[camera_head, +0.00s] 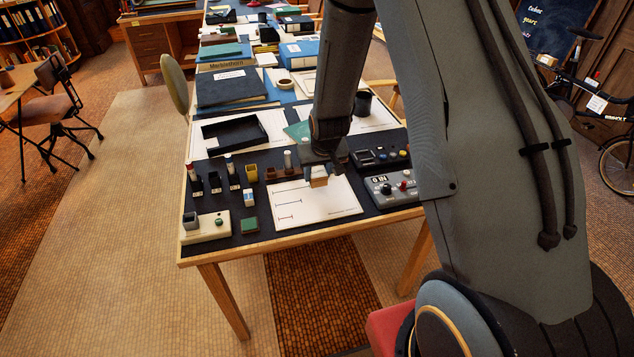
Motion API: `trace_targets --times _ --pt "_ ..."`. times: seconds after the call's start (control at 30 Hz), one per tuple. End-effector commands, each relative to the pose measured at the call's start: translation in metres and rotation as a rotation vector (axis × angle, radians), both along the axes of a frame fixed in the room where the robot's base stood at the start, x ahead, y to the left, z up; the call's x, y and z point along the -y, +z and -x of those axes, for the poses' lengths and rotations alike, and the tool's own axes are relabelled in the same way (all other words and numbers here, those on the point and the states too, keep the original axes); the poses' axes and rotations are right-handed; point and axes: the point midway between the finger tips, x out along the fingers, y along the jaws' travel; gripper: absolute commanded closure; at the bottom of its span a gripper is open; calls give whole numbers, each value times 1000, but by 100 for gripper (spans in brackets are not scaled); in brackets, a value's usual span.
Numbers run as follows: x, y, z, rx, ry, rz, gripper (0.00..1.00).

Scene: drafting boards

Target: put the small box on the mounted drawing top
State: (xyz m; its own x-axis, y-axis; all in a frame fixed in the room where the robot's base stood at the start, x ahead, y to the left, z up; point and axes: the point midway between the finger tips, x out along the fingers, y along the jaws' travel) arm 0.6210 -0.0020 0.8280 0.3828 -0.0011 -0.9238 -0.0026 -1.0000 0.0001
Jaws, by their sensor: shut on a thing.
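My gripper (318,175) points down over the near part of the table and is shut on a small tan box (319,182). The mounted drawing (327,207) is a pale flat board with a few short ruled lines on its left part. It lies on the dark mat near the table's front edge. The box shows over the far part of the drawing. I cannot tell whether it touches the surface or hangs just above it. My arm hides part of the area behind the gripper.
Left of the drawing stand small holders, a white-and-blue block (249,197), a green square block (250,225) and a beige device (206,228). Right of it are grey control boxes with knobs (392,189). A black tray (234,134) lies behind. The drawing's near part is clear.

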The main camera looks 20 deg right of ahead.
Motion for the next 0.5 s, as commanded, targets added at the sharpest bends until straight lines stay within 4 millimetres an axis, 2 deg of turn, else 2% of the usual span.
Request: trace_targets --times 0.3,0.5 --pt "-2 -35 1 -2 3 0 83" --pt "-2 -42 0 1 3 0 83"
